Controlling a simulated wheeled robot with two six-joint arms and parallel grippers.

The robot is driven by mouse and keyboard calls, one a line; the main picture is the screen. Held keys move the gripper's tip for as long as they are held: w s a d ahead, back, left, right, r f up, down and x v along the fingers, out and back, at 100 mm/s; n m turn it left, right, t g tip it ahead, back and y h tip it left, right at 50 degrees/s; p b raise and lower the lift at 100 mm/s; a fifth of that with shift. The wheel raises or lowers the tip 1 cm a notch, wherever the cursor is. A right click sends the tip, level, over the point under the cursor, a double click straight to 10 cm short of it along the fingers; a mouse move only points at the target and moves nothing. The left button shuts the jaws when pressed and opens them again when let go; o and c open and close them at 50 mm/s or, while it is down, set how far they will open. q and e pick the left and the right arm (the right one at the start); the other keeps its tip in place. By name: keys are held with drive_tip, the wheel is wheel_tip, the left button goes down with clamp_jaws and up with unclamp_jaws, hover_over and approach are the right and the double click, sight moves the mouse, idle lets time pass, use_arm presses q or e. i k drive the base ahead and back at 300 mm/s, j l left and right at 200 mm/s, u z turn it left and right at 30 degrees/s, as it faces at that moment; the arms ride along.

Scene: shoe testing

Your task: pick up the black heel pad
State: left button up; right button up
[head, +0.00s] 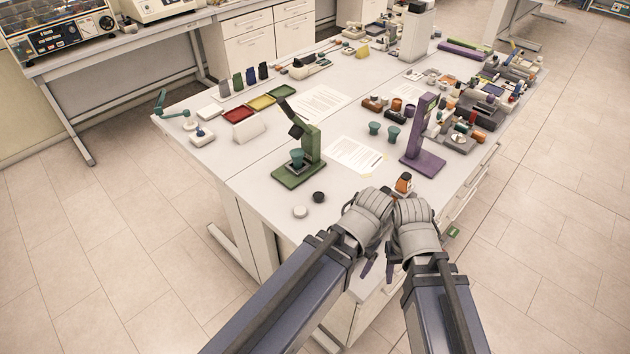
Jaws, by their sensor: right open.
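A small black round pad (319,197), which I take to be the black heel pad, lies on the near left part of the table top. A similar white round pad (300,211) lies beside it, apart from it. My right gripper (390,269) is at the table's near edge, to the right of and nearer than the black pad; it is open and does not touch the pad. My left gripper (367,268) is close beside the right one, mostly hidden by my wrists, so its jaws cannot be made out.
A green press stand (310,158) stands just behind the pads, and a purple stand (424,158) farther right. A small orange-and-dark item (404,182) is just beyond my wrists. Papers (354,155) and two teal cups (375,128) lie behind. The table top around the pads is clear.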

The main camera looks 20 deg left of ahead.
sight(318, 197)
drive_tip(key=k+j+u, duration=0.15)
drive_tip(key=j+u, duration=0.15)
drive_tip(key=k+j+u, duration=0.1)
drive_tip(key=j+u, duration=0.5)
drive_tip(key=j, duration=0.15)
